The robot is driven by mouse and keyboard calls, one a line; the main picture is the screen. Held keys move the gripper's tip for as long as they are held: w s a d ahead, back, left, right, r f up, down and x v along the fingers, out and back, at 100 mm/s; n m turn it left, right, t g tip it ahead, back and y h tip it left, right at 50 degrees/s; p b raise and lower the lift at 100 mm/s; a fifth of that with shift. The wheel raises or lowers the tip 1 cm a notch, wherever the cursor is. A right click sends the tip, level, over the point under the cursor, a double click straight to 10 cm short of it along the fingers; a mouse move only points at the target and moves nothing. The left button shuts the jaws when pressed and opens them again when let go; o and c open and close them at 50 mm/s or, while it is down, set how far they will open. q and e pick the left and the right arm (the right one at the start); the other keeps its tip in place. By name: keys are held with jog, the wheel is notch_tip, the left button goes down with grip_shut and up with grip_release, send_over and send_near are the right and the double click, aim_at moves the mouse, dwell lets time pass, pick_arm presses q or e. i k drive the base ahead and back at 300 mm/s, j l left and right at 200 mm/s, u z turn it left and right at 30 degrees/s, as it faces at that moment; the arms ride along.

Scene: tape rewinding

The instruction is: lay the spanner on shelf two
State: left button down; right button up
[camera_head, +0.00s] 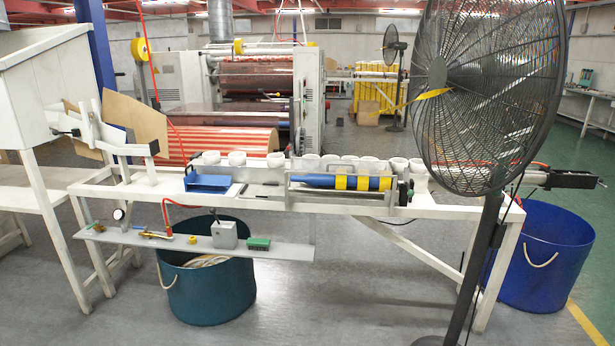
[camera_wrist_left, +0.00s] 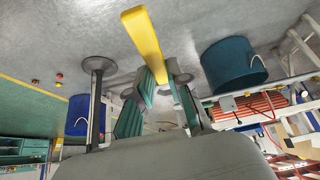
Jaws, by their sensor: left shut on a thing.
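In the left wrist view my left gripper (camera_wrist_left: 160,92) is shut on a long flat yellow bar (camera_wrist_left: 144,38). The bar sticks out past the fingers towards the top of the picture. Its other end is partly hidden between the finger pads, so I cannot tell for certain that it is the spanner. A narrow grey shelf (camera_head: 295,249) hangs low along the front of the white bench (camera_head: 355,212) in the head view. No shelf number can be read. Neither gripper shows in the head view, and my right gripper is in neither view.
A black fan (camera_head: 485,95) stands in front of the bench's right part. A teal bucket (camera_head: 207,285) sits under the low shelf, and a blue bucket (camera_head: 545,265) at right. The shelf holds a grey box (camera_head: 223,235), a green block (camera_head: 258,243) and small parts. A blue tray (camera_head: 207,183) rests above.

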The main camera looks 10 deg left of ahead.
aim_at(293, 251)
jog(key=i+u, duration=0.15)
jog(key=i, duration=0.25)
jog(key=i+l+u, duration=0.2)
jog(key=i, duration=0.25)
jog(key=i+l+u, duration=0.15)
jog(key=i, duration=0.25)
